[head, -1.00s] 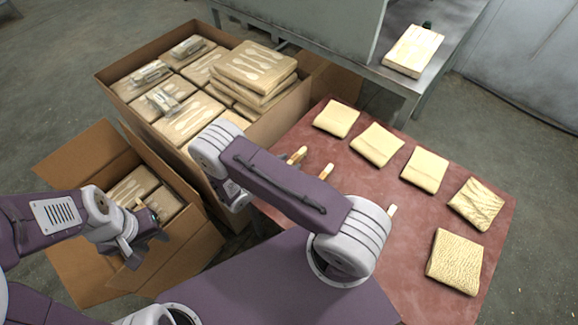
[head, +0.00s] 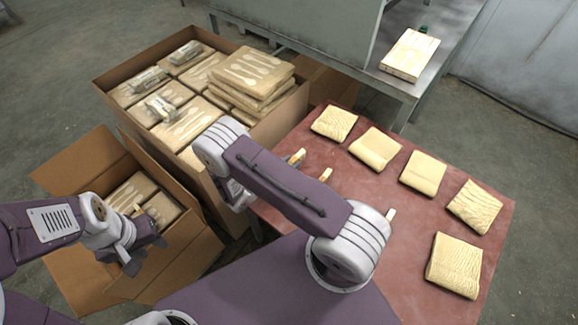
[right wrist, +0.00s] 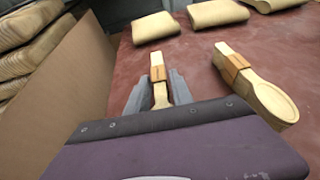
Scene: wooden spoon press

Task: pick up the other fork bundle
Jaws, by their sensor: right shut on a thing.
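In the right wrist view, my right gripper (right wrist: 157,92) is shut on a wooden fork bundle (right wrist: 157,62) with a tan band, just over the red table. A second banded bundle, with spoon-like rounded ends (right wrist: 270,100), lies to its right, apart from the fingers. In the head view, my right arm hides the right gripper; wooden ends of bundles show beyond the arm (head: 297,157) and beside it (head: 326,174). My left gripper (head: 143,254) is over the smaller open carton; whether its jaws hold anything is unclear.
The red table (head: 330,235) carries several pale folded blocks (head: 375,148) along its far and right sides. A large carton (head: 130,58) of packed wooden cutlery stands at its left. The smaller carton (head: 75,175) holds a few packs. A grey bench (head: 395,85) stands behind.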

